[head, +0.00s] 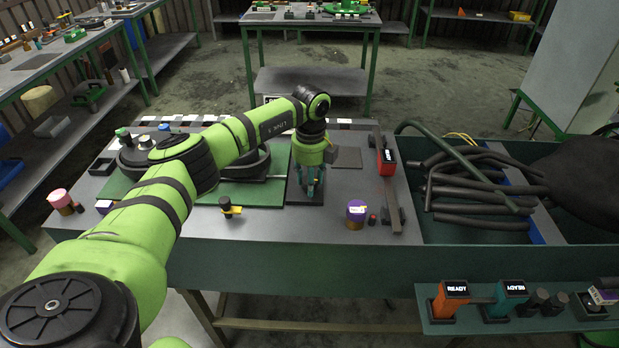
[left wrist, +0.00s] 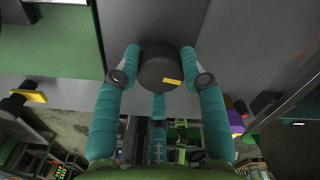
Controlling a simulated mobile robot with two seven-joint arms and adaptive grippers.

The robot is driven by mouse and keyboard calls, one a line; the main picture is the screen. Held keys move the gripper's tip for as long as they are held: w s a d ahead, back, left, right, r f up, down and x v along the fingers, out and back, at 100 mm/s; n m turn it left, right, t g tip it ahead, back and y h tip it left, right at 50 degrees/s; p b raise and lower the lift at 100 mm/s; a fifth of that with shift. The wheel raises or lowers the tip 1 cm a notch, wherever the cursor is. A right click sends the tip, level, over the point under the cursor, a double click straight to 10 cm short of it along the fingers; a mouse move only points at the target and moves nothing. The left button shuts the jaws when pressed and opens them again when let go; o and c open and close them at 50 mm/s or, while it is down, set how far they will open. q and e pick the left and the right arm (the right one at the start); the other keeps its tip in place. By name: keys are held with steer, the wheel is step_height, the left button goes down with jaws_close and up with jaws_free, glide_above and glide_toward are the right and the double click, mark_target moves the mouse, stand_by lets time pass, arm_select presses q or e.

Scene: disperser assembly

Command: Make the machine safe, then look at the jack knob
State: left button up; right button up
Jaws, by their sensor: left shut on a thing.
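My left gripper (head: 311,188) points down at the machine's dark panel (head: 345,157), right of the green plate. In the left wrist view its teal fingers are shut around a dark round knob (left wrist: 157,68) with a yellow mark on its face. In the head view the gripper hides this knob. A second dark knob with a yellow bar (head: 229,208) stands free on the front edge, left of the gripper; it also shows in the left wrist view (left wrist: 27,97). I cannot tell which one is the jack knob. My right gripper is not in view.
A purple-topped pot (head: 355,216) and a red block with a small display (head: 387,162) stand right of the gripper. A bin of dark hoses (head: 470,180) lies further right. Orange (head: 445,302) and teal (head: 504,302) units reading READY stand on the front shelf (head: 540,325).

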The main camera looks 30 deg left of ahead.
arm_select(q)
steer(key=shift+s+d+f, duration=0.15)
steer(key=shift+d+f, duration=0.1)
steer(key=shift+d, duration=0.05)
steer(key=o, duration=1.1)
steer(key=shift+r, duration=0.15)
steer(key=shift+w+a+r, duration=0.1)
steer(key=shift+w+r, duration=0.1)
steer(key=shift+r, duration=0.4)
step_height(320, 180, up, 11)
steer(key=shift+d, duration=0.2)
steer(key=shift+f, duration=0.1)
